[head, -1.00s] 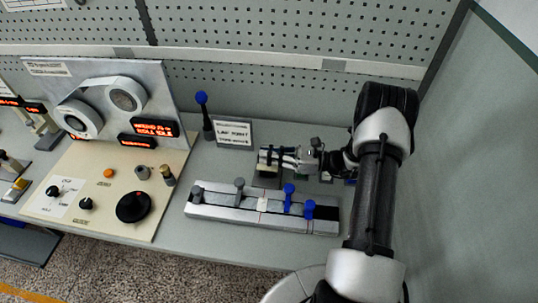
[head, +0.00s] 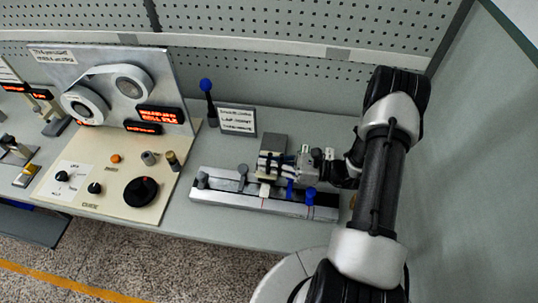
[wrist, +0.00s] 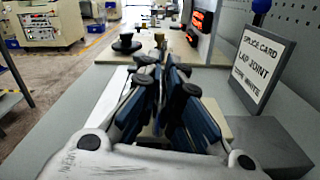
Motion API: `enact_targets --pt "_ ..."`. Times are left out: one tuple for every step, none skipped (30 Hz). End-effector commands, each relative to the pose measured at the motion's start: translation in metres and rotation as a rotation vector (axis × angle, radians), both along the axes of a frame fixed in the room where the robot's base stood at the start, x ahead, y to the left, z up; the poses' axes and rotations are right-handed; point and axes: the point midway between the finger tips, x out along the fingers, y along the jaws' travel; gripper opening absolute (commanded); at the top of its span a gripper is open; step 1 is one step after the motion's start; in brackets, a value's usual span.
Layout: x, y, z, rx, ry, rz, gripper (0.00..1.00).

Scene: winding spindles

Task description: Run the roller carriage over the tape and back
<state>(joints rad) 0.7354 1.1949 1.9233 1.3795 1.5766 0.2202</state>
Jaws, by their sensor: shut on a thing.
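My gripper (head: 277,170) is shut at the near side of a grey block, above the splicing track (head: 230,193). It also shows in the wrist view (wrist: 160,95), its dark blue fingers close together. I take the pale block at its fingers to be the roller carriage (wrist: 215,128); the fingers hide most of it, and its rollers are not clear. A small white patch, apparently the tape (head: 265,190), lies on the track by a red line. Whether the carriage touches it, I cannot tell.
The grey block (head: 273,143) and splice card (head: 237,119) are behind. A control panel with a black knob (head: 141,191) is to the left. A wall closes the right side.

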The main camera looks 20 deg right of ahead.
Motion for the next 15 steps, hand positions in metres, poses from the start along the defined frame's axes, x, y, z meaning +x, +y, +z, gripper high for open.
enact_targets --pt "-0.0001 -0.0002 -0.0025 -0.006 0.004 0.000 0.00" --pt "-0.0001 -0.0003 -0.0026 -0.006 0.004 0.000 0.00" --pt "-0.0001 -0.0003 -0.0026 -0.006 0.004 0.000 0.00" --pt "0.0000 -0.0004 -0.0026 -0.006 0.004 0.000 0.00" --pt "0.0001 -0.0004 -0.0026 -0.006 0.004 0.000 0.08" --pt "0.0002 -0.0003 -0.0026 -0.006 0.004 0.000 0.10" --pt "0.0002 -0.0004 -0.0026 -0.006 0.004 0.000 0.12" --pt "0.0003 -0.0004 -0.0025 -0.006 0.004 0.000 0.14" --pt "0.0003 -0.0004 -0.0022 -0.005 0.003 0.000 0.17" --pt "0.0003 -0.0004 -0.0020 -0.005 0.002 0.000 0.19" --pt "0.0004 -0.0005 -0.0018 -0.005 0.002 0.000 0.21" --pt "0.0005 -0.0005 -0.0017 -0.004 0.001 0.000 0.24" --pt "0.0006 -0.0004 -0.0016 -0.004 0.001 0.000 0.26" --pt "0.0006 -0.0005 -0.0014 -0.004 0.001 0.000 0.28" --pt "0.0006 -0.0005 -0.0013 -0.003 0.001 0.000 0.30"
